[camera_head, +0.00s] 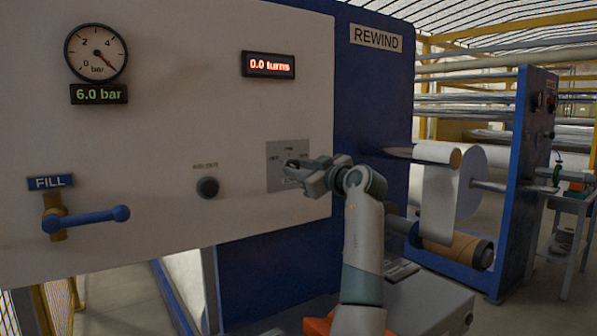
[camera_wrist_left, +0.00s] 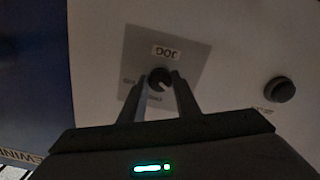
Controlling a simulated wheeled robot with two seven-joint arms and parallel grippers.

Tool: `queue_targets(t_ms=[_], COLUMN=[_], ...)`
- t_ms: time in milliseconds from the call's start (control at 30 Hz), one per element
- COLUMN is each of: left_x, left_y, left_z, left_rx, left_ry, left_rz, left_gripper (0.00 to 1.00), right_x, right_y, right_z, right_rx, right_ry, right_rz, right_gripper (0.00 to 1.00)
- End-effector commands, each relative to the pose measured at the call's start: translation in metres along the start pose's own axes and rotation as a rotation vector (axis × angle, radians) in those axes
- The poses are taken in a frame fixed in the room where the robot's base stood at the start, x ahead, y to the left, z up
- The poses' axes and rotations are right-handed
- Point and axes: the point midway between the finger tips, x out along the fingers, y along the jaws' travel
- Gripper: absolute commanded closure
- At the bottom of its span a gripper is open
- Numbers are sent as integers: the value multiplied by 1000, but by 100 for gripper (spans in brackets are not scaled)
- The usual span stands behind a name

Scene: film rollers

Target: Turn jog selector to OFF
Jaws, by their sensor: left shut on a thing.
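The jog selector is a small black round knob (camera_wrist_left: 160,75) with a light pointer mark, on a square grey plate (camera_wrist_left: 139,45) labelled JOG in the left wrist view. That label appears upside down there. Smaller position labels by the knob are too blurred to read surely. In the head view the plate (camera_head: 275,183) is on the white panel, and my gripper hides the knob. My left gripper (camera_head: 290,168) is at the plate. In the left wrist view its two fingers (camera_wrist_left: 161,82) are on either side of the knob, shut on it. My right gripper is not in view.
A black round button (camera_head: 207,187) is left of the plate. Further left are a blue FILL lever (camera_head: 90,218) and a pressure gauge (camera_head: 96,52) with a 6.0 bar display. A display (camera_head: 268,65) above reads 0.0 turns. The blue REWIND frame (camera_head: 373,95) stands to the right.

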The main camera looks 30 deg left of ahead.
Motion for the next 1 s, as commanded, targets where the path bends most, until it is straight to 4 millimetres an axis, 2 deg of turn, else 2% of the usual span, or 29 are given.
queue_targets(t_ms=[267, 300, 367, 767, 1000], left_x=[0, 0, 0, -2, -22], left_y=[0, 0, 0, 0, 0], left_z=[0, 0, 0, 0, 2], left_rx=[-2, -2, -2, -1, -2], left_ry=[0, 0, 0, 0, 0], left_rz=[0, 0, 0, 0, 1], left_gripper=[93, 66, 52, 52, 52], right_x=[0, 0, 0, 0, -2], right_y=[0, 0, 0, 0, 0], right_z=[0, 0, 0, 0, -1], right_rx=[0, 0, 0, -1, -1], right_ry=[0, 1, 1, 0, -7], right_rz=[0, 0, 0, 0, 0], right_gripper=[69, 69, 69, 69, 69])
